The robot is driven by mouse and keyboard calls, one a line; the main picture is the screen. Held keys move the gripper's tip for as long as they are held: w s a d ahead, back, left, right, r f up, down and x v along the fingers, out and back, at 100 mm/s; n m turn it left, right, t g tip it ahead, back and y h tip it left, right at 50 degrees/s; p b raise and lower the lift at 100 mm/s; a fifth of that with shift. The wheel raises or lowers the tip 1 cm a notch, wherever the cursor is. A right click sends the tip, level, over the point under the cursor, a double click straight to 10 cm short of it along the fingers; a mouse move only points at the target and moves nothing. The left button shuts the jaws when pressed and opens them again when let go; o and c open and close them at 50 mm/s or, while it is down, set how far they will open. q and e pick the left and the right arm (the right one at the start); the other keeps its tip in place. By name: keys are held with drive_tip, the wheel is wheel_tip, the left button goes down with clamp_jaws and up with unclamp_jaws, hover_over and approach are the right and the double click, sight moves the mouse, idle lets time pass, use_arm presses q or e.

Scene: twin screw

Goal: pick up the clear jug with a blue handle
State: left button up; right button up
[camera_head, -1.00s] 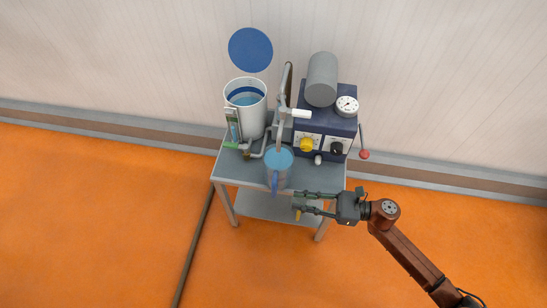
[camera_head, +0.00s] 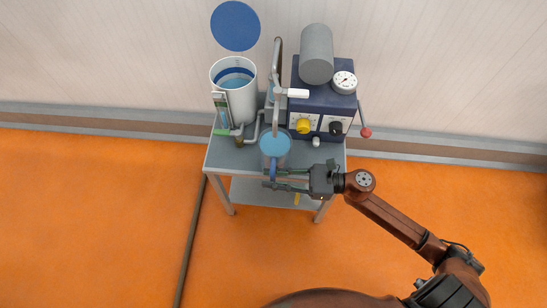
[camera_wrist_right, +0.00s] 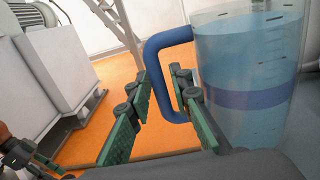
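The clear jug (camera_head: 276,146) stands on the grey table under the spout, with blue liquid in it. Its blue handle (camera_head: 274,170) points toward the front of the table. In the right wrist view the jug (camera_wrist_right: 246,75) fills the right side, and its handle (camera_wrist_right: 158,62) reaches in between the fingers. My right gripper (camera_head: 268,179) is open, with its fingers on either side of the handle's lower part; I see a gap between the right wrist fingers (camera_wrist_right: 160,115). My left gripper is in neither view.
The grey table (camera_head: 222,160) also holds a white tank (camera_head: 236,96) with blue liquid and a dark blue machine (camera_head: 322,100) with dials. A tap (camera_head: 276,108) with a white handle stands over the jug. A red-knobbed lever (camera_head: 366,132) sticks out at right. Orange floor in front is clear.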

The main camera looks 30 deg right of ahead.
drive_tip(key=shift+c, duration=0.5)
clamp_jaws()
drive_tip(key=shift+r, duration=0.15)
